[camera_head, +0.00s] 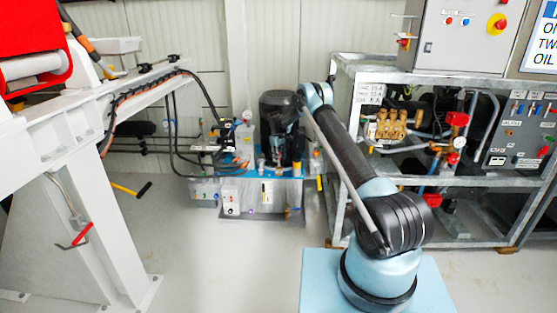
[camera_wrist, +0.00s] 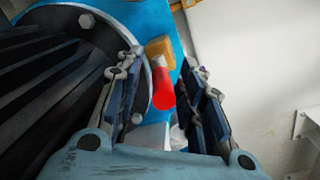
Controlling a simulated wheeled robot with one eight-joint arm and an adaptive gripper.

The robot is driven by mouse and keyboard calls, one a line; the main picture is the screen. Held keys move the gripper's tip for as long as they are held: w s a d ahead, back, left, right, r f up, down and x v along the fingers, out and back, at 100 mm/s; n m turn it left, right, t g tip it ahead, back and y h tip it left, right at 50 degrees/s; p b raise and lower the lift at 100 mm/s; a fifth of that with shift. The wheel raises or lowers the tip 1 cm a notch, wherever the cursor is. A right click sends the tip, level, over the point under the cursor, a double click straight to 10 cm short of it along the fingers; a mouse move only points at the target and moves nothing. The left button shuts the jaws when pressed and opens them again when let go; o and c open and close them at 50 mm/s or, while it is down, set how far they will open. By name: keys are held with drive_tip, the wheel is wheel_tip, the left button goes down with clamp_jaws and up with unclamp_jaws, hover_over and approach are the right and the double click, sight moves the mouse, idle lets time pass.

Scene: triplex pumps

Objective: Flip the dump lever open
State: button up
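In the wrist view, a red cylindrical grip (camera_wrist: 162,88) on a tan block (camera_wrist: 160,48) shows between the fingers of my gripper (camera_wrist: 165,62). It may be the dump lever; no label is readable. My gripper is open, with a visible gap on each side of the red grip. The grip stands beside a large dark ribbed motor (camera_wrist: 45,80) on a blue plate (camera_wrist: 180,32). In the head view, my arm reaches towards the black motor (camera_head: 279,115) of a small power unit, and my gripper cannot be made out clearly there.
A white frame (camera_head: 60,140) at left carries a red-handled lever (camera_head: 82,234) and hoses. A yellow bar with a black grip (camera_head: 143,190) lies near the floor. A metal rack (camera_head: 345,90) with brass pump and valves stands at right. Open floor lies in front.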

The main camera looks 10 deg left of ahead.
drive_tip(key=r, duration=1.2)
drive_tip(key=shift+s+a, duration=0.35)
drive_tip(key=shift+s, duration=0.05)
